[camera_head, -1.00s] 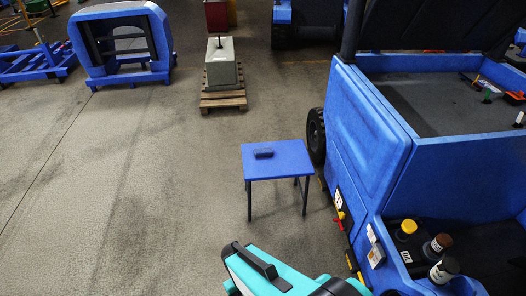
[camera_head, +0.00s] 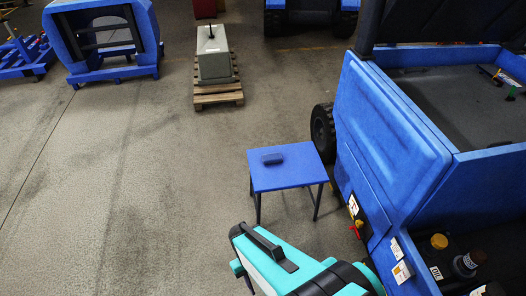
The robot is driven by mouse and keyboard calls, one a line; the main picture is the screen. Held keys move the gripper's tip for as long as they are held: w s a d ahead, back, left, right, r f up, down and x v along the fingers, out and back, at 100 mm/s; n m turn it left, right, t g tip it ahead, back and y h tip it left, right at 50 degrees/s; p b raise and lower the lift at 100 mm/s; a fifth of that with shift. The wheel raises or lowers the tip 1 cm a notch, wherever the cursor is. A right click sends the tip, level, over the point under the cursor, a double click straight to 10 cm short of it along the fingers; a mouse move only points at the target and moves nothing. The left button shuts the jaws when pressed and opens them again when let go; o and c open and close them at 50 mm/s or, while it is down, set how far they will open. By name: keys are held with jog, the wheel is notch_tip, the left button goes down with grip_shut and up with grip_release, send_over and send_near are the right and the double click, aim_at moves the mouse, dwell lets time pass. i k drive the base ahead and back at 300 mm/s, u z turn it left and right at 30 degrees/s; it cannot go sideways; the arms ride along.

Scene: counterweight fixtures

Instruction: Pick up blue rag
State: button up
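A dark blue rag (camera_head: 273,158) lies as a small rolled or folded bundle on top of a blue table (camera_head: 300,176) with dark legs. It sits left of the middle of the tabletop, towards the back. My teal and white arm shows at the bottom of the picture, in front of the table. My gripper itself is not in the picture, so its opening cannot be seen. Nothing covers the rag.
A big blue machine (camera_head: 385,150) with a wheel (camera_head: 322,133) stands close to the table's right side. A grey block (camera_head: 213,55) sits on a wooden pallet (camera_head: 218,94) behind. A blue frame (camera_head: 66,47) stands at far left. The floor left of the table is clear.

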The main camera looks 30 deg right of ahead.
aim_at(275, 157)
jog(key=u, duration=0.25)
jog(key=i, duration=0.9)
jog(key=u, duration=0.35)
